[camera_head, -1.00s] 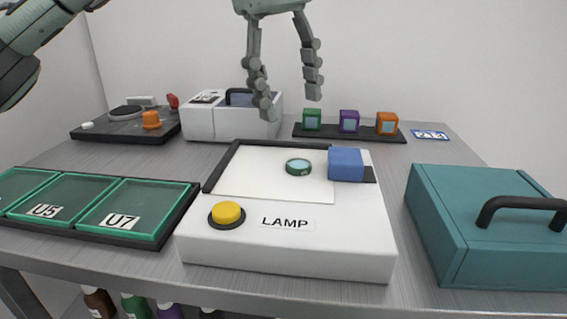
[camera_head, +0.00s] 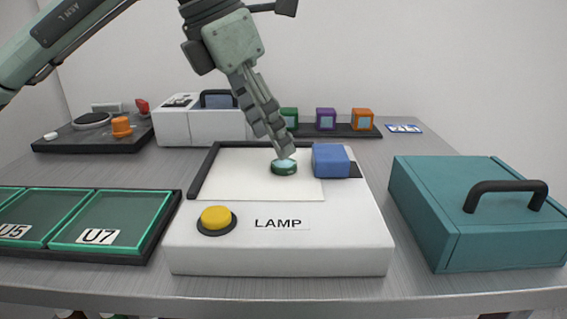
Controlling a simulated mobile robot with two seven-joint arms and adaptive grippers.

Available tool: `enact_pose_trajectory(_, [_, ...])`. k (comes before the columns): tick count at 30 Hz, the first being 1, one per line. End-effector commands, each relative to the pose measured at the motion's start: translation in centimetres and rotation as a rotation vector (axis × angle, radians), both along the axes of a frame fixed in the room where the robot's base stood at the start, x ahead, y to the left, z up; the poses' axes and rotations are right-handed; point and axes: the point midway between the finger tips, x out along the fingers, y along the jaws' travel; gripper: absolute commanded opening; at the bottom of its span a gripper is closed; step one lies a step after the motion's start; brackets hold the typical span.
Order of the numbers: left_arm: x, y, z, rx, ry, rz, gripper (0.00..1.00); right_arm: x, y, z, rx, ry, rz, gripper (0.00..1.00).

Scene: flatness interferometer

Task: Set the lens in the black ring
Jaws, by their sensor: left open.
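A small round green-rimmed piece with pale glass (camera_head: 284,168), which looks like the lens, lies flat on the white plate (camera_head: 240,178) of the lamp box. My left gripper (camera_head: 280,148) points down at it, with its fingertips at or just above its far edge. The fingers are open but overlap from this side, so the gap between them is hidden. I cannot tell whether they touch the rim. I cannot make out an empty black ring for a lens in this view. My right gripper is out of view.
A blue block (camera_head: 331,160) stands close right of the round piece. A yellow button (camera_head: 216,217) is at the lamp box's front left. Green trays (camera_head: 110,220) lie left, a teal case (camera_head: 470,215) right. A dark rack (camera_head: 350,131) with coloured cubes stands behind.

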Motion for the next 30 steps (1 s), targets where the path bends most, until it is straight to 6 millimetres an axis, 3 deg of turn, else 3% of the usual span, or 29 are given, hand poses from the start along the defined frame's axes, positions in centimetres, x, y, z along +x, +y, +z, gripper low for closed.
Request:
enact_pose_trajectory(6, [0.5,-0.9,-3.1,0.002,0.003,-0.002,0.57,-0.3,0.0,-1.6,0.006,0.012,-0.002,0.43])
enact_pose_trajectory(14, [0.6,-1.1,-3.6,0.000,0.000,-0.001,0.57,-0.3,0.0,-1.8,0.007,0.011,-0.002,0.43])
enact_pose_trajectory(26, [0.7,-1.1,-3.6,0.000,0.000,-0.001,0.08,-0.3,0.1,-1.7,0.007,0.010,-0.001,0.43])
enact_pose_trajectory(30, [0.7,-1.1,-3.6,0.000,0.000,-0.001,0.07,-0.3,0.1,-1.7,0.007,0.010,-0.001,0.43])
